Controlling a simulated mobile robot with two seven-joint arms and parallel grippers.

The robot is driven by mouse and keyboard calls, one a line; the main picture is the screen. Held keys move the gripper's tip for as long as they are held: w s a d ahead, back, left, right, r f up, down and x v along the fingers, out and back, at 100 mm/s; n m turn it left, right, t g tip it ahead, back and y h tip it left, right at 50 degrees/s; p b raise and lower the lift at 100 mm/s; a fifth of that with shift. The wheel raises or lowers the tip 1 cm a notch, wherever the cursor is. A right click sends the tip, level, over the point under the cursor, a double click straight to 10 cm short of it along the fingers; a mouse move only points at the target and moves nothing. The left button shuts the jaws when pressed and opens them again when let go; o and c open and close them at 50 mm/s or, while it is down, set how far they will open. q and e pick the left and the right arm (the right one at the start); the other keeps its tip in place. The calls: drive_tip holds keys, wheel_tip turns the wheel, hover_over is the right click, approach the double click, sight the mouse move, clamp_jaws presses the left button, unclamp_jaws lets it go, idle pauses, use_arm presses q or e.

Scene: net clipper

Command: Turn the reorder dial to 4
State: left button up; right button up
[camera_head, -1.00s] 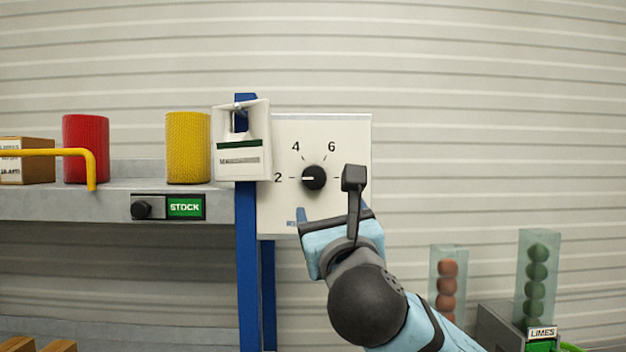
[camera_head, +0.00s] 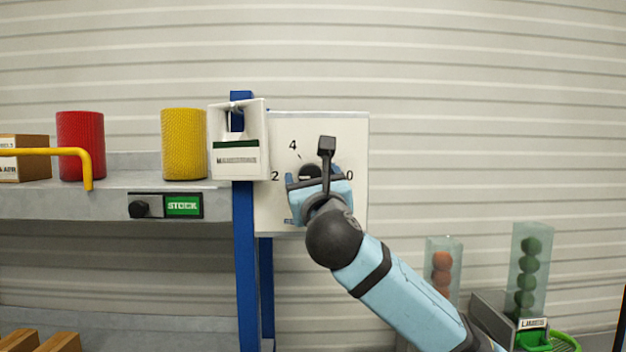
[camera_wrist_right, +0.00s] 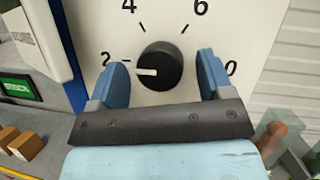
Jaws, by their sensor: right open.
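The reorder dial is a black round knob (camera_wrist_right: 160,66) on a white panel (camera_head: 340,130) with the marks 2, 4, 6 and one more at the right that reads like 0. In the right wrist view its white pointer line points left, at 2. My right gripper (camera_wrist_right: 163,80) is open, with one blue finger to the left of the knob and one to the right, apart from it. In the head view the right gripper (camera_head: 312,180) is in front of the panel and hides most of the knob. My left gripper is not in view.
A white box-like holder (camera_head: 238,165) on the blue post (camera_head: 245,260) stands just left of the panel. A shelf (camera_head: 90,205) at the left carries a red roll (camera_head: 80,145) and a yellow roll (camera_head: 184,145). Clear tubes with balls (camera_head: 528,270) stand at the lower right.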

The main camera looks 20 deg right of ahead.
drive_tip(key=c, duration=0.9)
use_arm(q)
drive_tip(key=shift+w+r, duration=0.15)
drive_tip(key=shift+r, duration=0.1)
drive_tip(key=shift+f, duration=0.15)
use_arm(e)
drive_tip(key=shift+f+m, duration=0.1)
drive_tip(key=shift+m, duration=0.3)
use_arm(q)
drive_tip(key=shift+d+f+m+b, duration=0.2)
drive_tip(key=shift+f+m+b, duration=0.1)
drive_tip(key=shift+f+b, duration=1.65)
use_arm(e)
drive_tip(key=shift+w+a+m+g+h+b, duration=0.1)
drive_tip(key=shift+m+g+h, duration=0.5)
drive_tip(key=shift+m+h, duration=1.5)
drive_tip(key=shift+s+a+m+g+h+b, duration=0.1)
drive_tip(key=shift+m+g+h, duration=0.55)
drive_tip(key=shift+m, duration=2.7)
drive_tip(key=shift+w+a+m+g+h+b, duration=0.1)
drive_tip(key=shift+m+g+h, duration=0.45)
drive_tip(key=shift+m+h, duration=1.55)
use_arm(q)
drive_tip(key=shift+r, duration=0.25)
use_arm(e)
drive_tip(key=shift+m+y, duration=0.65)
drive_tip(key=shift+m, duration=0.3)
drive_tip(key=o, duration=0.9)
